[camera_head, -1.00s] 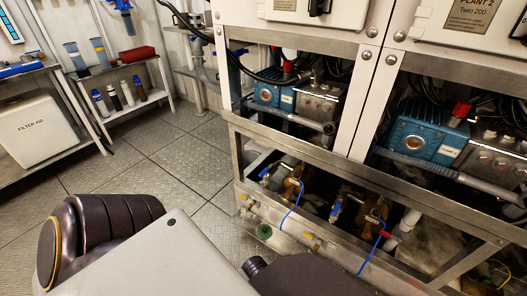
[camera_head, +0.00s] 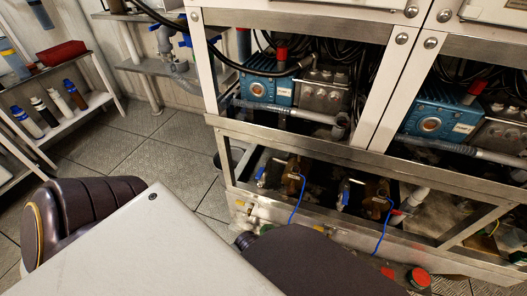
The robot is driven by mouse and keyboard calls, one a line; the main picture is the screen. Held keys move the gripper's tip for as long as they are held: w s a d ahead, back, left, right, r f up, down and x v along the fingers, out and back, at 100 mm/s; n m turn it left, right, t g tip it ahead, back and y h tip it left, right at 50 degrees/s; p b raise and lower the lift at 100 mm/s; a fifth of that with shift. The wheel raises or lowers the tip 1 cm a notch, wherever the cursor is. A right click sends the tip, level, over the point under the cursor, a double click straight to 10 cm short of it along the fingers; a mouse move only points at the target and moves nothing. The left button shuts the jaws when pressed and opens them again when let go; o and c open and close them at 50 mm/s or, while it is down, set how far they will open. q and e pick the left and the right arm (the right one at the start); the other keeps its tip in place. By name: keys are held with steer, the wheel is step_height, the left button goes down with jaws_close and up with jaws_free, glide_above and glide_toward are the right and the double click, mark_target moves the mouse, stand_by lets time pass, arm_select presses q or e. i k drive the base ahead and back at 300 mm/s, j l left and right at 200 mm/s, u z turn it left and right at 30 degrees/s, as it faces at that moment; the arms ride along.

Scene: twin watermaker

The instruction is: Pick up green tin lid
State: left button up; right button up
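I cannot make out the green tin lid for certain in the current head view. Neither of my grippers is in view; only my grey body and dark arm parts fill the bottom of the picture.
A steel-framed machine (camera_head: 300,142) with blue pumps (camera_head: 268,90) stands in front and to the right. A low shelf (camera_head: 70,118) with several bottles and a red box (camera_head: 63,53) stands at the left. The tiled floor (camera_head: 150,150) between them is clear.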

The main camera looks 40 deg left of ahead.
mark_target(265, 228)
steer(key=k+j+z, duration=0.15)
steer(key=j, duration=0.35)
steer(key=j+z, duration=0.15)
steer(key=j, duration=0.3)
steer(key=k+j+z, duration=0.2)
steer(key=j, duration=0.25)
steer(key=i+j, duration=0.05)
